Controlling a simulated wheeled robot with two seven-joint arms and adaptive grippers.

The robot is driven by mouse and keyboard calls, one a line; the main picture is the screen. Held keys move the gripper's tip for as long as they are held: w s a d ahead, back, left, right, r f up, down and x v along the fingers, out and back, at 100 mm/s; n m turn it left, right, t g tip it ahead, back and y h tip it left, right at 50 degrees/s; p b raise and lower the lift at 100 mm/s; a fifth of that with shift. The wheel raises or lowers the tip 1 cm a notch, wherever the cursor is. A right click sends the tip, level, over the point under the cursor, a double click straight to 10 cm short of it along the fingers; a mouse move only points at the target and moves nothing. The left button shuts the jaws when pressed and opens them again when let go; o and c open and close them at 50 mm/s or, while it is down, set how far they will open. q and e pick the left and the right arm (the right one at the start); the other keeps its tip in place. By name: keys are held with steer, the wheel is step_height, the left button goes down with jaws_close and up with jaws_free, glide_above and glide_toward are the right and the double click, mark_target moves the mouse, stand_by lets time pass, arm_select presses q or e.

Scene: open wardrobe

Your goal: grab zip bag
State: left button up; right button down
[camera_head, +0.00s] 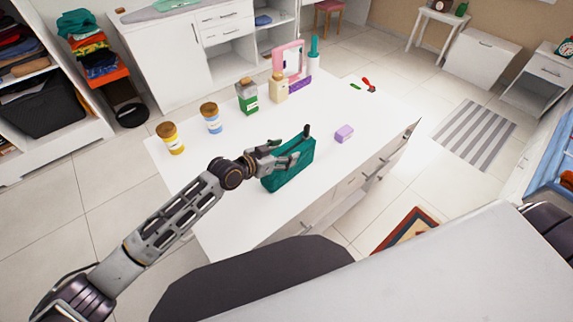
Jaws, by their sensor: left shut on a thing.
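A teal zip bag (290,170) stands upright on the white island counter (215,180), near its front edge. A dark tab or handle sticks up from its top right corner. My left gripper (283,155) reaches in from the left and is shut on the upper left part of the bag. Its fingers cover some of the bag's top edge. I cannot tell whether the bag's bottom touches the counter. My right gripper is not in view.
A purple block (344,133) lies right of the bag. Behind stand a yellow jar (171,140), a blue jar (211,120), a green box (248,97), a cream bottle (278,90) and a pink mirror (289,60). The counter's left front is clear.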

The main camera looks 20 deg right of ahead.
arm_select(q)
steer(key=shift+c, duration=0.8)
steer(key=shift+r, duration=0.1)
steer(key=shift+r, duration=0.8)
step_height(320, 180, up, 8)
steer(key=shift+r, duration=0.15)
